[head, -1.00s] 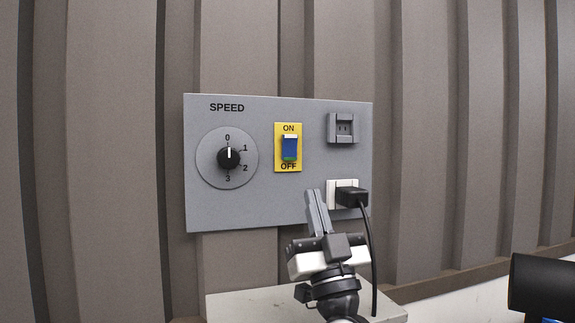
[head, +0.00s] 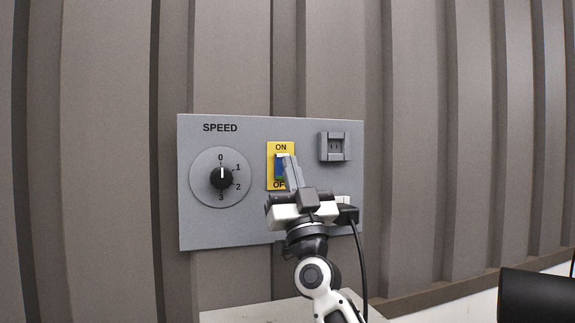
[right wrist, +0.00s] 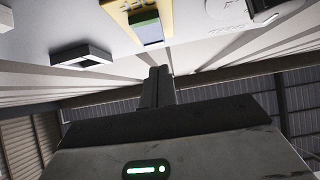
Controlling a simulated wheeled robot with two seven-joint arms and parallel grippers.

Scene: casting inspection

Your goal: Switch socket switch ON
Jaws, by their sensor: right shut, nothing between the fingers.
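The socket switch (head: 279,168) is a blue rocker on a yellow plate (head: 271,180) marked ON at the top and OFF at the bottom. Its ON/OFF position is hard to tell. My right gripper (head: 289,160) is shut and empty, its fingertips in front of the rocker's right side and covering part of the OFF label. In the right wrist view the closed fingers (right wrist: 159,70) point toward the switch (right wrist: 147,29), which shows a green end and a blue face. A small gap shows between them there; contact cannot be told. My left gripper is not in view.
The grey panel (head: 210,238) also carries a SPEED dial (head: 222,178) on the left and an empty socket (head: 334,147) at the upper right. A black plug (head: 348,214) with a hanging cable (head: 361,265) sits at the lower right, beside my gripper.

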